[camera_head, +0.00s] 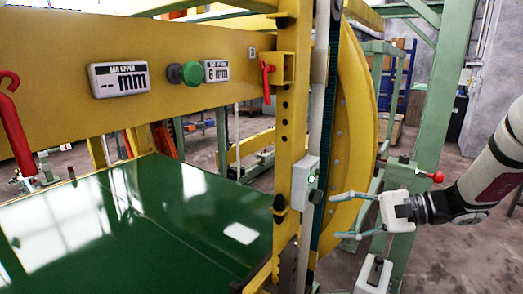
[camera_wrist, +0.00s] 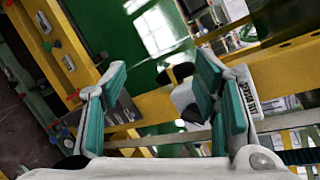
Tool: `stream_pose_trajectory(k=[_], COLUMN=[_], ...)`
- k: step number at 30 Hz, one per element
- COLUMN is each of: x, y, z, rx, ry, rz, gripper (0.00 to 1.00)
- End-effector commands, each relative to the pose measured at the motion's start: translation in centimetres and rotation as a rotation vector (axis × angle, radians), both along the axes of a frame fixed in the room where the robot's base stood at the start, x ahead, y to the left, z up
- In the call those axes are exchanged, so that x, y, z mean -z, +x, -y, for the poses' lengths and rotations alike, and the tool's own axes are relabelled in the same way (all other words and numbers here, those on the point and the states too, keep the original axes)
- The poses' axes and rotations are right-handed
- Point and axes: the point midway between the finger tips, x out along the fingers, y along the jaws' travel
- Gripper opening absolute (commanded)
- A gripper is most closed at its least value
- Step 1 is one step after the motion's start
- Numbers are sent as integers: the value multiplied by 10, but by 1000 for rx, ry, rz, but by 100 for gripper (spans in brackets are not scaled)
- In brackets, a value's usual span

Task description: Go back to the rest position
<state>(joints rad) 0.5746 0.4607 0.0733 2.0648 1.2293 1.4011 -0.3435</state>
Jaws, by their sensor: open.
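My gripper (camera_head: 340,215) is at the right of the head view, on the end of my white arm. Its two teal fingers point left toward the yellow ring and stand apart with nothing between them. In the wrist view my gripper (camera_wrist: 162,82) also shows open and empty, with the machine's yellow beams and green surface beyond. In the head view the fingertips overlap the ring's lower edge; I cannot tell whether they touch it. The large yellow ring (camera_head: 353,120) stands upright beside a yellow post (camera_head: 292,120).
A yellow beam (camera_head: 50,55) carries display panels (camera_head: 119,79) and a green button (camera_head: 191,73) above a glossy green table (camera_head: 150,215). Red handles (camera_head: 266,80) hang there. A green post (camera_head: 425,110) stands behind my gripper. Some grey floor (camera_head: 435,190) shows at right.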

Motion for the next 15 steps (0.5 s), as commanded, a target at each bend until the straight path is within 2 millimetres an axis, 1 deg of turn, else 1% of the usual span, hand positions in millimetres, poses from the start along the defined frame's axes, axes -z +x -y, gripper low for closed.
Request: stream_pose_trajectory(k=[1,3,6,10,15], x=[-10,-16,-23,-30,-38], y=[-16,-38,-69,-108,-154], z=[-16,-31,-47,-57,-57], rx=[-58,-127,-216,-315,-408], ry=[-73,-172,-317,-510,-764], rz=[7,9,22,59,135], gripper=[55,55,55,55,55])
